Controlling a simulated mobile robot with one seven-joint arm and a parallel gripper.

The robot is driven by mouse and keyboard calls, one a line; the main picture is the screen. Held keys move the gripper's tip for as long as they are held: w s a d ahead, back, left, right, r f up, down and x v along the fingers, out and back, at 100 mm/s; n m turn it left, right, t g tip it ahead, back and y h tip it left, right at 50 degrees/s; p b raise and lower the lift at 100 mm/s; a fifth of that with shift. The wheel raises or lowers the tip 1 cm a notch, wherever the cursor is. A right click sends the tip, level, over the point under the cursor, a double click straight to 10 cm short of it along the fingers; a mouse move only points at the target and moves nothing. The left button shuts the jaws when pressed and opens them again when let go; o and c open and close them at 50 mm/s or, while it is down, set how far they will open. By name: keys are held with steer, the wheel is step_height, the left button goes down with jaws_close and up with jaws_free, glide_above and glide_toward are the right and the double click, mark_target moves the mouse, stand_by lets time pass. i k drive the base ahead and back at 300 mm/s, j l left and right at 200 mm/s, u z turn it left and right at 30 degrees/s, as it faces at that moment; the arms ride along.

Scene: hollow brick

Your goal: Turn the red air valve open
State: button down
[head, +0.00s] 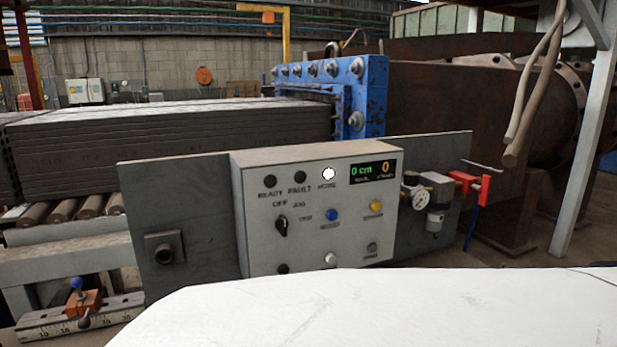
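The red air valve (463,182) is on the right side of the grey panel, to the right of a round pressure gauge (418,197) and a grey filter bowl (435,218). A red piece at its right end hangs down, and a thin dark bar slants above it. I cannot tell from this distance which red part is the handle. A blue hose (471,228) runs down below it. My gripper is not in view, and nothing is seen touching the valve.
A control box (310,230) with a lit display, knob and buttons is on the panel (190,215), left of the valve. A white surface fills the bottom front. A blue machine frame (366,95) and brown machinery stand behind. A grey post (580,150) stands at right.

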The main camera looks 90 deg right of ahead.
mark_target(483, 190)
steer(key=z, duration=3.6)
steer(key=i+l+z, duration=0.1)
steer(key=i+l, duration=0.15)
steer(key=i, duration=0.2)
steer(key=i+l+z, duration=0.15)
steer(key=i, duration=0.35)
